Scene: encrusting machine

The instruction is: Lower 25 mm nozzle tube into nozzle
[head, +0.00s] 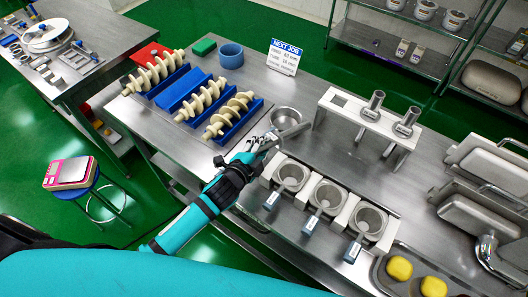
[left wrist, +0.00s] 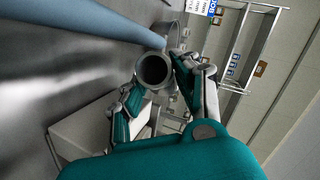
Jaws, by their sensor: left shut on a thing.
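My left gripper (head: 266,141) is shut on a grey metal nozzle tube (head: 294,132), held tilted above the table behind the nozzle row. In the left wrist view the tube's round open end (left wrist: 154,69) shows between the teal finger pads (left wrist: 155,88). Three round steel nozzles, left (head: 290,174), middle (head: 328,196) and right (head: 369,221), sit in pale blocks with small tags in front. The held tube is apart from them, nearest the left one. I cannot read the sizes on the tags. My right gripper is out of view.
A steel stand (head: 352,113) holds two more tubes (head: 375,104) with tags. Blue trays with cream screws (head: 202,101) lie left. A tray with yellow balls (head: 399,268) and machine parts (head: 478,217) are right.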

